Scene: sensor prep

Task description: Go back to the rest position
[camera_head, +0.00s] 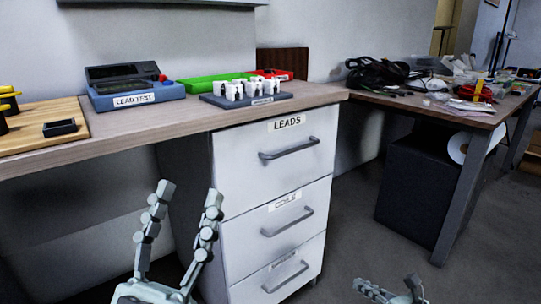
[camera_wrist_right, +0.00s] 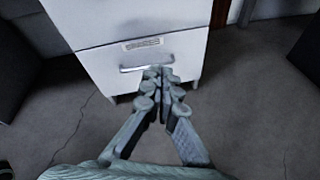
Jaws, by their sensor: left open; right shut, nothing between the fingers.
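My left gripper (camera_head: 188,192) is open and empty in the head view, fingers pointing up in front of the white drawer cabinet. My right gripper (camera_head: 388,287) shows at the bottom edge of the head view, partly cut off. In the right wrist view the right gripper (camera_wrist_right: 158,72) has its fingertips together with nothing between them. Behind its tips is a cabinet drawer with a handle (camera_wrist_right: 140,68); I cannot tell exactly how far apart they are.
The white cabinet has drawers labelled LEADS (camera_head: 290,123) and COILS (camera_head: 285,200), plus a lower one, all closed. On the desk stand a blue LEAD TEST box (camera_head: 135,88) and a dark rack (camera_head: 245,101) with white pieces. A cluttered table (camera_head: 480,118) is at right. Floor (camera_head: 345,265) shows between them.

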